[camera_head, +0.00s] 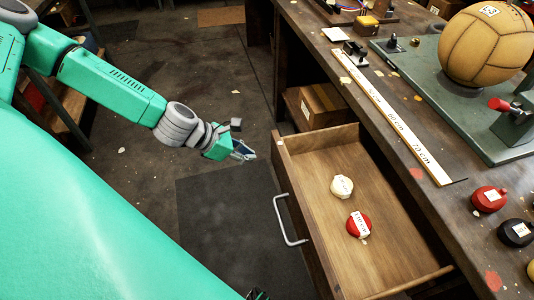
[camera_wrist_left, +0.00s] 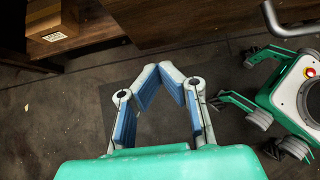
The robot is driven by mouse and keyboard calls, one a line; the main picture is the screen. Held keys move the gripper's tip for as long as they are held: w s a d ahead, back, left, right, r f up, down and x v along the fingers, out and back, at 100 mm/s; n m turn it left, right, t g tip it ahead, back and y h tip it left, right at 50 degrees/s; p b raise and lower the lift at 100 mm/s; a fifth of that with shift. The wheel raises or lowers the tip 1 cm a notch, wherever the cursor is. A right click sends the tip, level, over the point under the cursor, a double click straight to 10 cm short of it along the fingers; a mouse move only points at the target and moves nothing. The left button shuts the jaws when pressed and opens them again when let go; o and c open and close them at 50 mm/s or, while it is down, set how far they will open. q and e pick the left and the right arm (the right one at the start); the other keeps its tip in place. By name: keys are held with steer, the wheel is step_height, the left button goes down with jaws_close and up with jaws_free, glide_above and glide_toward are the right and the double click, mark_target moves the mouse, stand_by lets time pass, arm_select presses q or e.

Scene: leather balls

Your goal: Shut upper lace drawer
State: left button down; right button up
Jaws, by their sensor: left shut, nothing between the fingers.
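The upper lace drawer (camera_head: 325,215) is a wooden drawer that stands pulled out from under the workbench in the head view. It holds a white roll (camera_head: 342,186) and a red roll with a white label (camera_head: 359,225). Its curved metal handle (camera_head: 287,222) is on the front panel, and part of the handle shows in the wrist view (camera_wrist_left: 270,18). My left gripper (camera_head: 245,152) is beyond the drawer's far front corner, to its left, apart from it. In the wrist view its fingertips (camera_wrist_left: 160,70) are together with nothing between them. My right gripper does not show.
A cardboard box (camera_head: 320,104) sits on a shelf beyond the drawer. Floor left of the drawer is clear, with a dark mat (camera_head: 225,220).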

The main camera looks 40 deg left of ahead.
mark_target(274, 156)
arm_select(q)
steer(key=w+d, duration=0.1)
steer(key=w+d+f, duration=0.1)
steer(key=w, duration=0.1)
steer(key=shift+f, duration=0.2)
steer(key=shift+w+d+f, duration=0.1)
steer(key=shift+w+d, duration=0.1)
steer(key=shift+w, duration=0.3)
steer(key=shift+d, duration=0.1)
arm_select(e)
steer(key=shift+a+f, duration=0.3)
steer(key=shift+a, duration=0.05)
arm_select(q)
steer(key=shift+w+d, duration=0.15)
steer(key=shift+d, duration=0.2)
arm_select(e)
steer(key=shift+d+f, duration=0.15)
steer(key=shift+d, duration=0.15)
